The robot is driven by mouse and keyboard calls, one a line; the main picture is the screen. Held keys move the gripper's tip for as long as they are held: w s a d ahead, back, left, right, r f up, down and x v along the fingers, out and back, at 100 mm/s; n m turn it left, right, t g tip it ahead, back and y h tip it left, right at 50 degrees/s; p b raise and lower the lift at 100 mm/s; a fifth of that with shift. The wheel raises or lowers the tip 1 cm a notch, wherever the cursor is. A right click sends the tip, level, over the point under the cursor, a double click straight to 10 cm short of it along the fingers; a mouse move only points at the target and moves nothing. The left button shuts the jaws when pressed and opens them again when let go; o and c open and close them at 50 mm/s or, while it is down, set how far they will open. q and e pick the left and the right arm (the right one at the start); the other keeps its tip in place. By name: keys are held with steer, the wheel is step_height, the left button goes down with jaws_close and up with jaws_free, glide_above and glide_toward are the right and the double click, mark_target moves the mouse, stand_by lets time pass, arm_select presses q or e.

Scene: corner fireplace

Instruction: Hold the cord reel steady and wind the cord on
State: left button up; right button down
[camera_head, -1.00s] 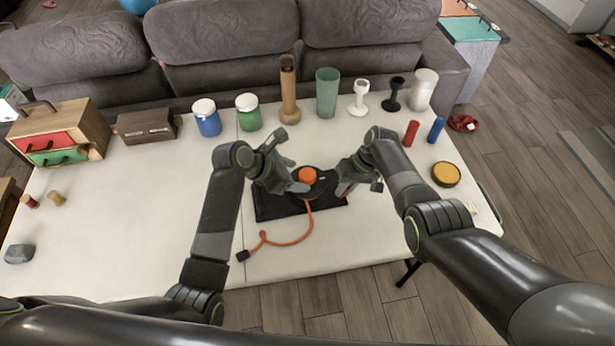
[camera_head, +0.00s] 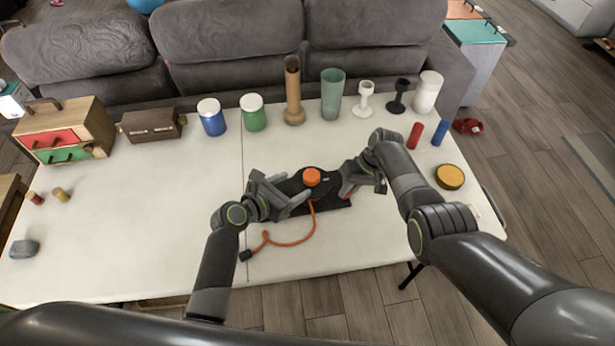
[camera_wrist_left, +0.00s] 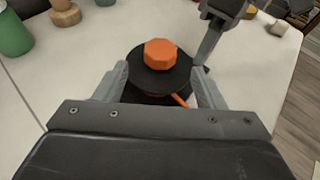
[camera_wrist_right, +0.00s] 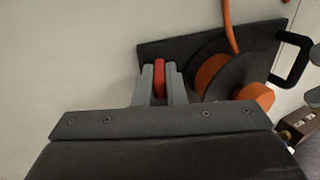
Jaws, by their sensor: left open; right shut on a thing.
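The cord reel is a black drum with an orange knob (camera_head: 312,176) on a dark base plate (camera_head: 335,203), in the middle of the table. Its orange cord (camera_head: 290,244) runs off the front in a curve to a black plug (camera_head: 246,255). My left gripper (camera_head: 294,191) is open at the reel's left; in the left wrist view the knob (camera_wrist_left: 160,54) and drum (camera_wrist_left: 140,77) show between and beyond its fingers. My right gripper (camera_head: 350,187) is shut on a red handle (camera_wrist_right: 159,78) beside the drum (camera_wrist_right: 240,75). Where the handle joins the base is hidden.
Blue (camera_head: 212,117) and green (camera_head: 253,113) jars, a wooden vase (camera_head: 293,95), a green glass (camera_head: 331,95) and several other items line the back edge. A yellow disc (camera_head: 449,177) lies at the right.

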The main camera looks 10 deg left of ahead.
mark_target(307, 178)
arm_select(q)
steer(key=shift+x, duration=3.45)
steer(key=c, duration=1)
